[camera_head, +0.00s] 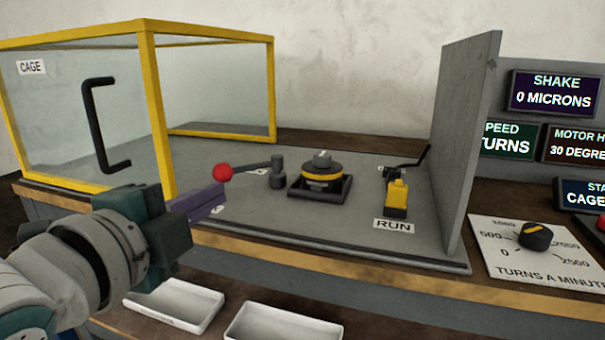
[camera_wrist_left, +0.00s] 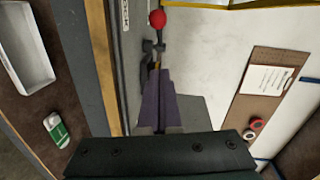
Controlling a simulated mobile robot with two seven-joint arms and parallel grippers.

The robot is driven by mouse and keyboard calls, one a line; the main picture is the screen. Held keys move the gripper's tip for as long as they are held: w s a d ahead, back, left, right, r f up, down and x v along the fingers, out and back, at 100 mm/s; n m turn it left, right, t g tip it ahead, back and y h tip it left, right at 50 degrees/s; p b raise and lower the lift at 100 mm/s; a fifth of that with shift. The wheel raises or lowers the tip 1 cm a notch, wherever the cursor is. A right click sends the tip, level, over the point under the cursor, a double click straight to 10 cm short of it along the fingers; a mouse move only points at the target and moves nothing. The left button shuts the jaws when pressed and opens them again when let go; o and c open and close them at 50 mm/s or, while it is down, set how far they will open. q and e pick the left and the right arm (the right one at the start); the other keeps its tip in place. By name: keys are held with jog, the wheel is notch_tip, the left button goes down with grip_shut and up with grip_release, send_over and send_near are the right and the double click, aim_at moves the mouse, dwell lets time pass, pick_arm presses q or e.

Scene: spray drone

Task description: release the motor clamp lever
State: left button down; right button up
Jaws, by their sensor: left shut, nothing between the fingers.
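The clamp lever is a dark rod with a red ball knob (camera_head: 223,172), running right to a dark upright pivot (camera_head: 277,172) on the grey bench plate. The red knob also shows at the top of the left wrist view (camera_wrist_left: 157,18). The motor (camera_head: 321,176), with a yellow and black ring, sits in a square dark mount right of the pivot. My left gripper (camera_head: 218,193) has purple fingers, shut and empty, in front of and slightly below the knob in the head view. The fingers (camera_wrist_left: 156,78) point toward the lever in the wrist view. Whether they touch it is unclear. My right gripper is not in view.
A yellow-framed clear cage (camera_head: 156,110) with a black handle (camera_head: 90,125) stands at left. A yellow RUN switch (camera_head: 396,195) and an upright grey panel (camera_head: 465,130) stand at right. White trays (camera_head: 175,305) lie below the front edge. A speed dial (camera_head: 536,236) is far right.

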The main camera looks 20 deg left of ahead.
pick_arm(q)
jog(key=b, duration=0.2)
send_near(246, 169)
jog(key=w+d, duration=0.2)
jog(key=w, duration=0.1)
jog(key=shift+w+d+f, duration=0.15)
jog(key=shift+w+d, duration=0.05)
jog(key=shift+d, duration=0.15)
jog(key=shift+w+a+f+b, duration=0.25)
jog(key=shift+w+a+b, duration=0.25)
jog(key=shift+w+a, duration=0.65)
jog(key=shift+a, duration=0.2)
